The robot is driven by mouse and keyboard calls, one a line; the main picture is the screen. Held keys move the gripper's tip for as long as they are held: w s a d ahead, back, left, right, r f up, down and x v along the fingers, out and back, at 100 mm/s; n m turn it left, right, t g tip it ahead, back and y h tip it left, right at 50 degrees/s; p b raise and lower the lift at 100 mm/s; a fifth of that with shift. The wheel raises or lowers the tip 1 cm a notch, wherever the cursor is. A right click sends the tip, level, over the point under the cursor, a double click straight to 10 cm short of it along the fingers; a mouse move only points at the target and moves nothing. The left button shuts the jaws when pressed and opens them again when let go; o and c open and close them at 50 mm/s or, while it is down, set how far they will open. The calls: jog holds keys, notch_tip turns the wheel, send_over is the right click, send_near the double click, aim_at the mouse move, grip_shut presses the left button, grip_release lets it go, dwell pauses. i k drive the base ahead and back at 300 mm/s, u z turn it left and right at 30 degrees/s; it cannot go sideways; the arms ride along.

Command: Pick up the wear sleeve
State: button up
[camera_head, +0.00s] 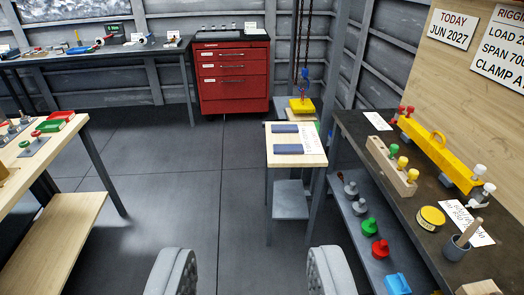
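I cannot make out a wear sleeve for certain in this view. My gripper (250,265) shows at the bottom edge as two grey padded fingers set wide apart. It is open, with only bare floor visible between the fingers. It is apart from all the benches. Small parts that I cannot identify lie on the left bench (8,206) and on the far bench (60,57). A dark grey cup (457,248) with a wooden handle in it stands on the right bench (405,215).
The right bench also holds a yellow beam (437,152), a wooden block with knobs (390,168) and a yellow tin (430,218). Its lower shelf (350,222) holds several knobbed pieces. A small table (296,158) stands beside it. A red cabinet (232,80) is behind. The middle floor is clear.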

aim_at(276, 129)
jog(key=u, duration=0.1)
jog(key=i, duration=3.6)
jog(key=u, duration=0.15)
